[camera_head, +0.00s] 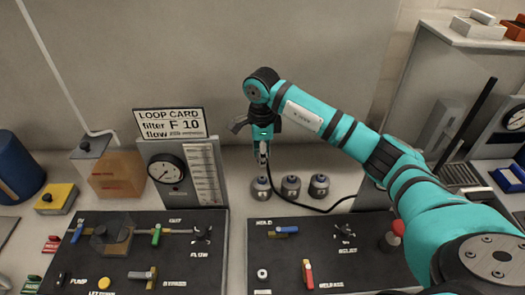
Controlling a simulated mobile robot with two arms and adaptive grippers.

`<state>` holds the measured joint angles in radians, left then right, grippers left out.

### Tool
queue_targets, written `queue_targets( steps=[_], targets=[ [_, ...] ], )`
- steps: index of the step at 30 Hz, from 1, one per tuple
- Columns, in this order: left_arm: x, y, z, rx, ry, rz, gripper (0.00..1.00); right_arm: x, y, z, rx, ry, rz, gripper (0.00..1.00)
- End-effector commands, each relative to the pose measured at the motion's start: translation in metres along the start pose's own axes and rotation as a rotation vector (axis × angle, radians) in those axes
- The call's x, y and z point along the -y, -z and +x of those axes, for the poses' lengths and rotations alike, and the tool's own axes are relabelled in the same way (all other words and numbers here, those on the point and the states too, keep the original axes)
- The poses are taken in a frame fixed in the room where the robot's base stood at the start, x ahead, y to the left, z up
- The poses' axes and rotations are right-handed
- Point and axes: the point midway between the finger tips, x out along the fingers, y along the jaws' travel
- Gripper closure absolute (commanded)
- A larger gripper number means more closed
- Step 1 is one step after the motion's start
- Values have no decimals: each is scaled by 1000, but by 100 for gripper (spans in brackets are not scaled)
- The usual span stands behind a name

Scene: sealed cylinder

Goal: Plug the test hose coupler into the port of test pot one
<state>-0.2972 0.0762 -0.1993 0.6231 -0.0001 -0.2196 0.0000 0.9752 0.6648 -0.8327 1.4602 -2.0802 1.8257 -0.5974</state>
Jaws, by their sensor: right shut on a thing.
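Three small grey test pots stand in a row on the bench: a left pot (261,190), a middle pot (291,187) and a right pot (319,187). Any number marks on them are too small to read. My right gripper (262,141) points down above the left pot and is shut on the slim metallic hose coupler (263,156). My left gripper is out of view.
A left panel (200,275) and a right panel (345,275) with valves lie in front. A gauge stand with a loop card (170,123) stands left of the gripper. My right arm covers part of the right side.

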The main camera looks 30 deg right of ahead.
Motion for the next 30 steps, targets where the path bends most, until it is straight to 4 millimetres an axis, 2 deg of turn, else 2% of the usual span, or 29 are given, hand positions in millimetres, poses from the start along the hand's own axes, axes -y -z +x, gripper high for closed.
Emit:
queue_targets(
  steps=[17, 30],
  targets=[
    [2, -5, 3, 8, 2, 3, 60, 1, 1, 6, 2, 0, 33, 100],
    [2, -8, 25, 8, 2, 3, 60, 0, 1, 44, 1, -1, 32, 100]
  ],
)
